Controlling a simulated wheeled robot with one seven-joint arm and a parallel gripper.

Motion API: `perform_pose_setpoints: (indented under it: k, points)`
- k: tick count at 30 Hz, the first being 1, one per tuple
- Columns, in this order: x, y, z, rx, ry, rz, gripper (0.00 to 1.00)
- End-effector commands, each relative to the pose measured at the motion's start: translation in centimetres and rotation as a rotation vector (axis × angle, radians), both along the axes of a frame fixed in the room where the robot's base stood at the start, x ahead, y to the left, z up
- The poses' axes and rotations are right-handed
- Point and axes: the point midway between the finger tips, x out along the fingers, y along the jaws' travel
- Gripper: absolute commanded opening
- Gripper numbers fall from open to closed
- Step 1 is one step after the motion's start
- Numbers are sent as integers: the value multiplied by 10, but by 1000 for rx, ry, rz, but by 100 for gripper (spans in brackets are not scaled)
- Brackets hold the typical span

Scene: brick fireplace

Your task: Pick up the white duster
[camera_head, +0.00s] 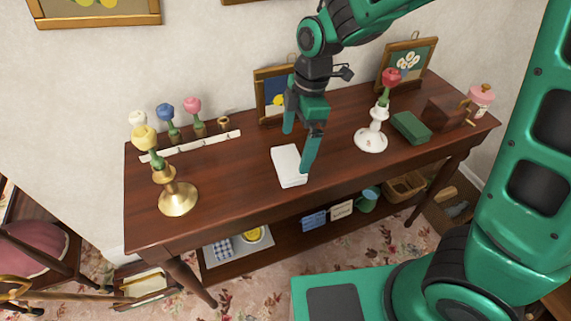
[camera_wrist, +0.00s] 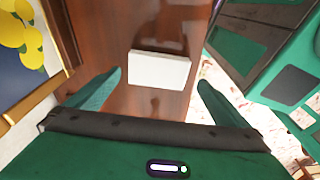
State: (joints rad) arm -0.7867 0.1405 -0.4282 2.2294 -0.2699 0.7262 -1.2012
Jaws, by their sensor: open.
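A white, flat, block-shaped thing (camera_head: 288,168), which looks like the white duster, lies on the dark wooden table (camera_head: 235,180) near its front middle. It also shows in the wrist view (camera_wrist: 160,70), ahead of and between the fingers. My gripper (camera_head: 299,146) points down over the table with its fingers apart. In the head view one finger overlaps the right edge of the white block. In the wrist view the open fingers (camera_wrist: 160,78) are on either side of it and hold nothing. I cannot tell the exact height gap.
A brass candlestick (camera_head: 178,195) stands left and a white candlestick (camera_head: 371,138) right, each with a flower. A green block (camera_head: 411,126) lies further right. A framed picture (camera_head: 268,90) stands behind my gripper.

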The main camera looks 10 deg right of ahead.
Motion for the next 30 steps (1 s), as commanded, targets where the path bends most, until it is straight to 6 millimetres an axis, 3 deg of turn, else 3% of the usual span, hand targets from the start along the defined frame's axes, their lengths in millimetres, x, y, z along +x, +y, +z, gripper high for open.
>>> perform_pose_setpoints:
  k: [13,23,27,30]
  points:
    - [-1,14,-46,-1,2,-1,100]
    - [-1,16,-52,1,-1,-1,100]
    - [-1,16,-52,1,-1,-1,71]
    - [-1,15,-52,1,-1,-1,71]
